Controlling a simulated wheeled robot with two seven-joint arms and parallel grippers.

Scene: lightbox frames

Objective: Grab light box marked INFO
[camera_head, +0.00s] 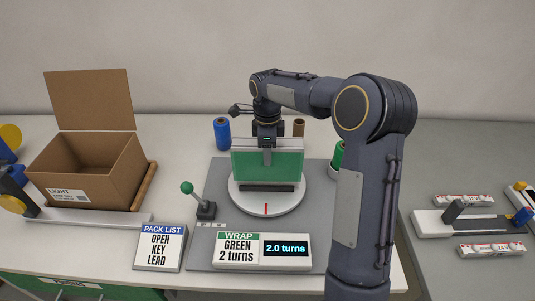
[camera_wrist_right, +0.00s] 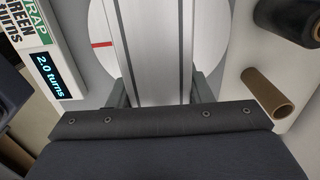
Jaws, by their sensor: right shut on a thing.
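A light box (camera_head: 285,166) with a green front and a silver top edge stands upright on the white round turntable (camera_head: 240,198). No INFO mark is readable on it. My right gripper (camera_head: 267,148) comes down from above and is shut on the top of the light box. In the right wrist view the silver top of the box (camera_wrist_right: 155,45) runs between the two fingers (camera_wrist_right: 162,92). The box is over the turntable; I cannot tell whether its base is lifted. My left gripper is not in view.
An open cardboard carton (camera_head: 85,170) marked LIGHT stands at the left. A green-knobbed lever (camera_head: 188,187), a WRAP display (camera_head: 262,251) reading GREEN 2 turns and 2.0 turns, and a PACK LIST sign (camera_head: 160,249) stand in front. A blue roll (camera_head: 222,133) is behind.

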